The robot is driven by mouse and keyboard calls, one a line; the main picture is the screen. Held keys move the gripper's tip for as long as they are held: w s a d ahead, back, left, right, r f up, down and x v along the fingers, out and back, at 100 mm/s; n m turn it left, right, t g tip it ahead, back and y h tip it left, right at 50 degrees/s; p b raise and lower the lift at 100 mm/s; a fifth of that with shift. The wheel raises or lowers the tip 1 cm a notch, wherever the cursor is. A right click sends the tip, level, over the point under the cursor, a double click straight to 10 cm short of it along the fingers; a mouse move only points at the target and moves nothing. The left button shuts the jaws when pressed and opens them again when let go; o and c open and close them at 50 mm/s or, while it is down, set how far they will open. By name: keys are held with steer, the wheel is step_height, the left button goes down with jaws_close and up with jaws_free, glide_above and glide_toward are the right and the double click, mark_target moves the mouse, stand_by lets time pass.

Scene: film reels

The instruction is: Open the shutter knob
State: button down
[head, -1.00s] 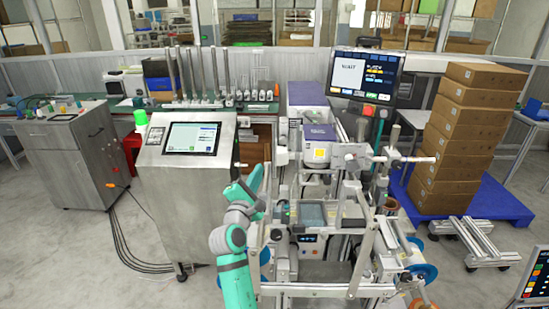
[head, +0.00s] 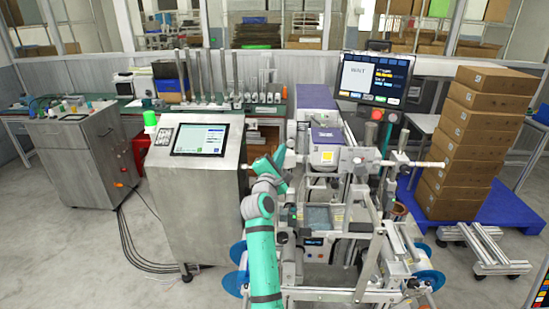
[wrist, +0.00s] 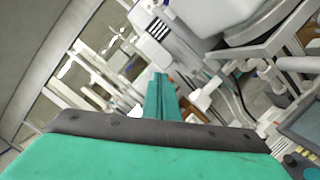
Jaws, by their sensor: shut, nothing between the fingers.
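My teal arm reaches up at the centre of the head view, and my gripper (head: 281,154) is beside the left side of the large grey machine (head: 340,215). In the wrist view my gripper (wrist: 161,96) has its teal fingers together, with nothing seen between them. White and grey machine parts (wrist: 240,45) lie beyond and to the right of the fingers. I cannot pick out the shutter knob for certain in either view. My arm hides part of the machine's left side.
A steel console (head: 196,205) with a screen stands close to the left of my arm. A monitor (head: 374,76) rises above the machine. Stacked cartons (head: 470,140) stand at the right on a blue pallet (head: 510,208). Blue reels (head: 428,282) stick out low on the machine.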

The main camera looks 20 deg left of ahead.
steer(key=shift+d+r, duration=0.15)
steer(key=shift+d, duration=0.05)
step_height(320, 180, up, 3)
stand_by(0.5)
steer(key=shift+a, duration=0.15)
